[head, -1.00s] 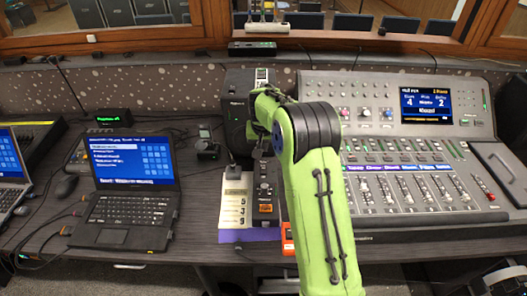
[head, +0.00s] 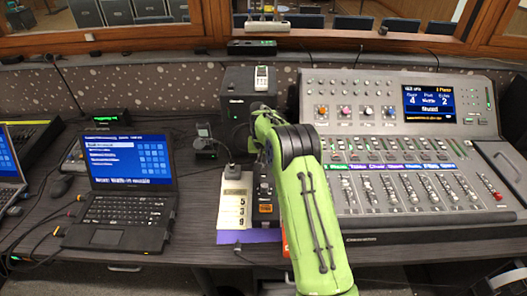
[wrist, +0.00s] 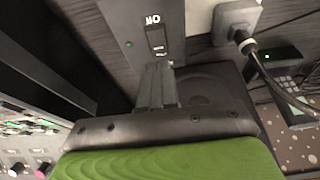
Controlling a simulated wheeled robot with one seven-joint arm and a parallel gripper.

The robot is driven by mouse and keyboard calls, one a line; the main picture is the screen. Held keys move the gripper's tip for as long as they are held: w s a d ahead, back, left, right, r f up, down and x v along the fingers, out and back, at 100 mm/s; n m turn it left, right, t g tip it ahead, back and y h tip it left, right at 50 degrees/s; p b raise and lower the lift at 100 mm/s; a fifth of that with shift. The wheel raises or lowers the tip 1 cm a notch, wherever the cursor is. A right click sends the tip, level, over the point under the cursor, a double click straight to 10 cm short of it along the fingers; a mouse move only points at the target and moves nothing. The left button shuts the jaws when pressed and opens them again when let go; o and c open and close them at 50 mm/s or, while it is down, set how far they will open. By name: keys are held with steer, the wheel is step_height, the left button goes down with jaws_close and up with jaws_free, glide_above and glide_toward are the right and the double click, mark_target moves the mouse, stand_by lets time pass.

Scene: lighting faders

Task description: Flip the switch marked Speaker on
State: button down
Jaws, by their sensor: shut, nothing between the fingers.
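In the wrist view a black rocker switch (wrist: 157,41) sits on a dark grey panel (wrist: 112,12). An upside-down "ON" mark is beside it and a green light is to its left. No Speaker label is readable on it. My gripper (wrist: 158,70) is shut and empty. Its fingertips are at the near edge of the switch in the picture; I cannot tell whether they touch. In the head view my green arm hides the fingers and the switch. A dark panel with an orange display (head: 265,208) shows beside the arm.
The mixing console (head: 400,228) with its faders is right of my arm. A laptop (head: 118,212) stands to the left. A plug-like block with a cable (wrist: 236,20) is close to the switch. A dark box (head: 238,108) stands behind.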

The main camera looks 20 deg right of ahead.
mark_target(264, 171)
steer(key=shift+w+f, duration=0.1)
steer(key=shift+f, duration=1.3)
steer(key=shift+d+f+b, duration=0.1)
steer(key=shift+f+b, duration=0.2)
steer(key=shift+b, duration=0.1)
steer(key=shift+s+a+f, duration=0.2)
steer(key=shift+s, duration=0.25)
steer(key=shift+s+a+b, duration=0.2)
steer(key=shift+s+b, duration=0.15)
steer(key=shift+s, duration=0.05)
